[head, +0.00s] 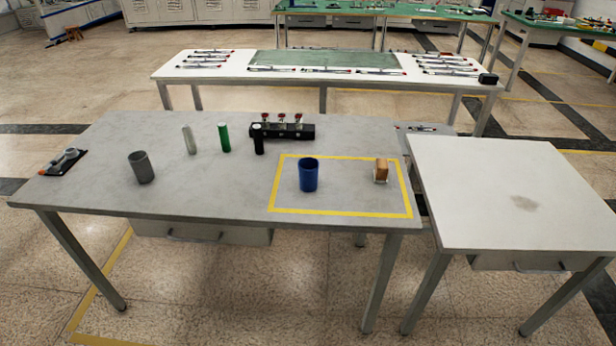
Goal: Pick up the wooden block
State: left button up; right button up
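A small brown wooden block (381,168) is at the right end of the grey table (220,195), inside a yellow taped rectangle (342,212). A pale piece shows at its base; I cannot tell whether that is part of the block or something under it. A blue cup (308,174) stands inside the same rectangle, to the left of the block and apart from it. Neither of my grippers shows in the head view.
A grey cup (141,167), a pale cylinder (189,140), a green cylinder (224,137) and a black cylinder (258,139) stand left of the rectangle. A black rack (283,131) is behind. A white table (515,190) stands to the right.

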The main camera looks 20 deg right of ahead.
aim_at(381, 171)
jog(key=z, duration=1.45)
